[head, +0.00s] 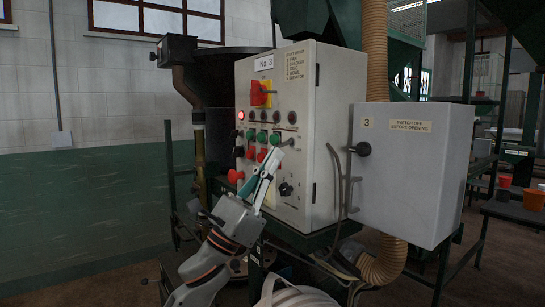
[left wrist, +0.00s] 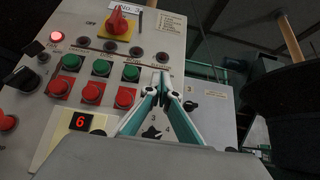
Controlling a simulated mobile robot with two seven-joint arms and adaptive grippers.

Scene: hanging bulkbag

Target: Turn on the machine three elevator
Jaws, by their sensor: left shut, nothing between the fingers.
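The machine three control box (head: 275,95) is a grey cabinet labelled "No 3". A red rotary switch on a yellow plate (head: 261,93) is near its top; it also shows in the left wrist view (left wrist: 118,24). Below are a lamp row with one red lamp lit (left wrist: 56,37), green buttons (left wrist: 101,67) and red buttons (left wrist: 93,92). My left gripper (head: 277,153) is shut and empty, its tips close to the right end of the button rows. In the left wrist view its fingers (left wrist: 162,82) cover the panel there. I cannot tell whether they touch it.
A grey "3" switch box (head: 405,165) with a black knob stands to the right of the panel. A ribbed hose (head: 375,45) runs behind. A red mushroom button (head: 233,176) is at the panel's lower left. A red "6" display (left wrist: 80,122) sits under the buttons.

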